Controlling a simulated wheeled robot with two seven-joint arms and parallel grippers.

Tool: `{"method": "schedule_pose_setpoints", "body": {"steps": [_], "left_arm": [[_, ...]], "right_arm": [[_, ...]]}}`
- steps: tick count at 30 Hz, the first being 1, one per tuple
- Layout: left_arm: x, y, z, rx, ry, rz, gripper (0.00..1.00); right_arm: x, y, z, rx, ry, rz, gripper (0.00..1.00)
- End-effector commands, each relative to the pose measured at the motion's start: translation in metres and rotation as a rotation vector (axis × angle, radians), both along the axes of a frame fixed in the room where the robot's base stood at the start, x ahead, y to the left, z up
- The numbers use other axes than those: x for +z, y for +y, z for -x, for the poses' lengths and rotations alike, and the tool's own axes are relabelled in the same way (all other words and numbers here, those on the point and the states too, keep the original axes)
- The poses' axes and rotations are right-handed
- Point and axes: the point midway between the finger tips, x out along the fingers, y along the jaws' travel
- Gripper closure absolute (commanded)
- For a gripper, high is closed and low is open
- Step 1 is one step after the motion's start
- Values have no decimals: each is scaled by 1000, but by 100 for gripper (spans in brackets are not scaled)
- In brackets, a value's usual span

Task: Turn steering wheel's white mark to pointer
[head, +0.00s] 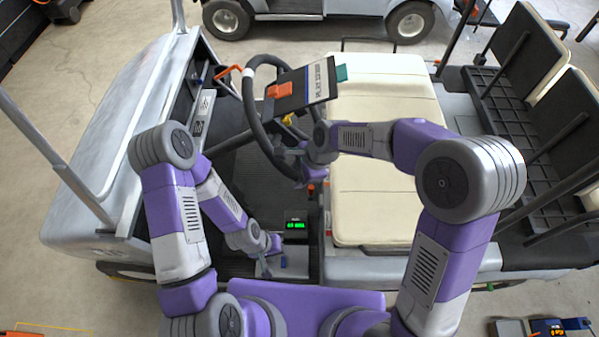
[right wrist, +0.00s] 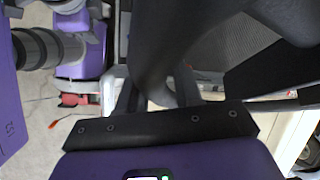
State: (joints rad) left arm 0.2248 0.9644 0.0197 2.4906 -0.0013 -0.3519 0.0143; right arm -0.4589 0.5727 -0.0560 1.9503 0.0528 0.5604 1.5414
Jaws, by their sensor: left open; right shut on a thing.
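The black steering wheel (head: 252,105) stands tilted in the open cart, left of the cream seat. A white mark (head: 248,73) shows on its upper left rim. An orange-red piece (head: 225,71) sits just left of the mark, a little apart; I cannot tell whether it is the pointer. My right gripper (head: 298,150) is shut on the wheel's rim at the lower right. In the right wrist view the dark rim (right wrist: 158,45) runs between the fingers (right wrist: 150,90). My left gripper (head: 266,266) is open and low, near the cart's floor, away from the wheel.
A tilted panel with print (head: 318,82) and an orange block (head: 279,91) overlap the wheel. A small box with a green display (head: 295,228) stands near my left gripper. The cream seat (head: 380,200) lies right of the wheel. A roof post (head: 45,150) rises at the left.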

Motion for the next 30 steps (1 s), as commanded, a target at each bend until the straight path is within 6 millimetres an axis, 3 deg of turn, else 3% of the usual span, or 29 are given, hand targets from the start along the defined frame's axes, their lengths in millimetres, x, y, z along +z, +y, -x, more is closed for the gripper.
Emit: {"method": "schedule_pose_setpoints", "body": {"steps": [6, 7, 11, 20, 30], "left_arm": [[0, 0, 0, 0, 0, 0, 57], [0, 0, 0, 0, 0, 0, 57], [0, 0, 0, 0, 0, 0, 57], [0, 0, 0, 0, 0, 0, 57], [9, 0, 0, 0, 0, 0, 57]], "right_arm": [[0, 0, 0, -2, -1, -2, 100], [0, 0, 0, -2, -1, -2, 63], [0, 0, 0, -1, 0, -1, 45], [2, -1, 0, -1, -2, -1, 45], [51, -19, 2, 0, -3, -2, 45]]}}
